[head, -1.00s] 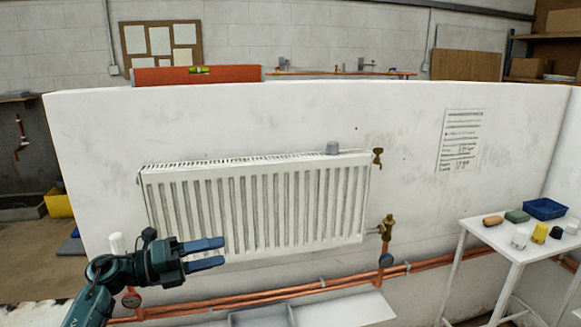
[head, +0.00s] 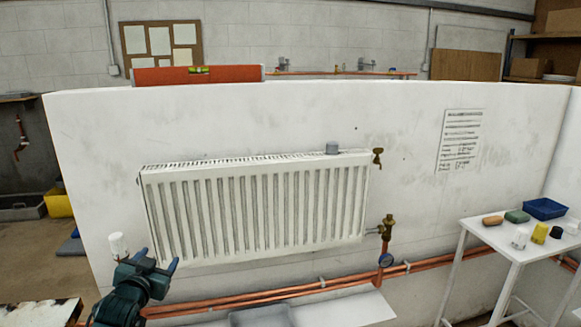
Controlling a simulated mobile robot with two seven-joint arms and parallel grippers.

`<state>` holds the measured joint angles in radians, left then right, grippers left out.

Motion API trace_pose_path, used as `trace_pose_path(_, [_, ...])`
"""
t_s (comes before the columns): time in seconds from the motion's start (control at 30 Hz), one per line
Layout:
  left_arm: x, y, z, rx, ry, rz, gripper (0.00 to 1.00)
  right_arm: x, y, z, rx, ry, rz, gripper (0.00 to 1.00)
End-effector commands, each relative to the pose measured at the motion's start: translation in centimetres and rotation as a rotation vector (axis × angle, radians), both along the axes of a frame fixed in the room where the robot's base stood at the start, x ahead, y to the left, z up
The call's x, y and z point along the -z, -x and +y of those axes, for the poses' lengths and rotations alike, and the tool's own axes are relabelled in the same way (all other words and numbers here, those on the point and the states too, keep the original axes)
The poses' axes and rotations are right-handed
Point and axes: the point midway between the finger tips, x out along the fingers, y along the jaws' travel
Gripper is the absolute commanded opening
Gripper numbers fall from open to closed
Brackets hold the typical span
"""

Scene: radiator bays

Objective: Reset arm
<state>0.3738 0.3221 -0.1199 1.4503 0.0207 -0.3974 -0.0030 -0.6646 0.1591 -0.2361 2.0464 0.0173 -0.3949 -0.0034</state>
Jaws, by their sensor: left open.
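My left gripper (head: 158,259) is at the lower left in the head view, in front of the lower left corner of the white radiator (head: 258,208). Its dark blue fingers are spread apart and point up, with nothing between them. The teal arm (head: 128,292) comes in from the bottom left. My right gripper is not in view.
A white cap (head: 118,245) stands just left of the left gripper. Copper pipes (head: 300,290) run along the wall's foot below the radiator, with a brass valve (head: 388,222) at its right. A white table (head: 495,237) with small items stands at the right.

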Motion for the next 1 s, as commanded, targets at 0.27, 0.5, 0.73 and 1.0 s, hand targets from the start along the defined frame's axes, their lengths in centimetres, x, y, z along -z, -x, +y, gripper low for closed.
trace_pose_path(0.27, [11.5,11.1,-7.3,0.112,0.063,0.175,0.62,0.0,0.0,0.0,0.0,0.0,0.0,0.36])
trace_pose_path(0.5, [18.2,25.6,-14.0,0.191,0.186,0.357,0.62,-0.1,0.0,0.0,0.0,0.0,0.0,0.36])
trace_pose_path(0.73, [19.1,34.2,-17.1,0.209,0.277,0.461,0.62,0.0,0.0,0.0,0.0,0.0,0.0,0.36])
trace_pose_path(1.0, [19.1,35.8,-17.6,0.21,0.295,0.479,0.62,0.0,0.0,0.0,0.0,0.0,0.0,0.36])
